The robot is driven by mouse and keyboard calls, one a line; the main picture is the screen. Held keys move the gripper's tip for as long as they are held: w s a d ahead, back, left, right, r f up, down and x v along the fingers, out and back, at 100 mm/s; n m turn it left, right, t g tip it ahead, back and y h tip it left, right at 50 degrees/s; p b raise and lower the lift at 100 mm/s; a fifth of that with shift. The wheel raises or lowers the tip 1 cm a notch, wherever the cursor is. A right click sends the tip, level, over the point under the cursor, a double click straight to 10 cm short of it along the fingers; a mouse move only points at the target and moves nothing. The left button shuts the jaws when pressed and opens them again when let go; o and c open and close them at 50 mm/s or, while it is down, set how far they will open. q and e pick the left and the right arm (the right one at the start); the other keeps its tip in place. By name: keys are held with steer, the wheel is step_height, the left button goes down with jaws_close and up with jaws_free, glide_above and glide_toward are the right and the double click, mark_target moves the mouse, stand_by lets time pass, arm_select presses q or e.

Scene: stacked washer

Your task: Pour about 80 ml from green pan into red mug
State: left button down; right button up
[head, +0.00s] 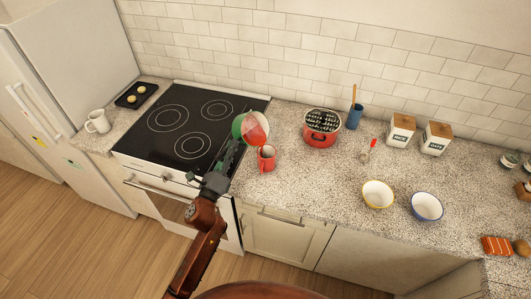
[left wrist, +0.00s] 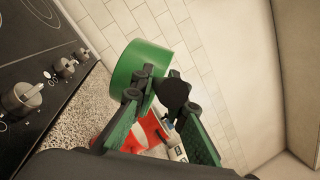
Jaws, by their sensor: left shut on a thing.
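The green pan (head: 237,127) is tilted over the counter beside the stove, and red liquid (head: 256,128) shows at its mouth. It also shows in the left wrist view (left wrist: 142,62), with a black handle (left wrist: 175,93) between my fingers. My left gripper (head: 234,146) is shut on the pan's handle. The red mug (head: 267,160) stands upright on the counter, just below and slightly right of the pan's lower rim. Whether liquid is falling into the mug I cannot tell. My right gripper is not in view.
The black stovetop (head: 190,128) is left of the mug. A red pot (head: 320,138) with a dark patterned top stands to the right, with a blue utensil holder (head: 354,117) behind. A yellow-rimmed bowl (head: 377,194) and a blue-rimmed bowl (head: 427,206) stand farther right. Counter between mug and bowls is clear.

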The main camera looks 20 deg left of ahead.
arm_select(q)
steer(key=shift+s+d+r, duration=0.25)
stand_by(0.3)
steer(key=shift+s+d+r+m+h+b, duration=0.15)
steer(key=shift+m+h+b, duration=0.25)
steer(key=shift+m+b, duration=0.5)
steer(key=shift+d+b, duration=0.15)
steer(key=shift+b, duration=0.35)
steer(key=shift+d+f+m+t+b, duration=0.15)
steer(key=shift+f+m+t+b, duration=0.25)
steer(key=shift+b, duration=0.3)
steer(key=shift+s, duration=0.1)
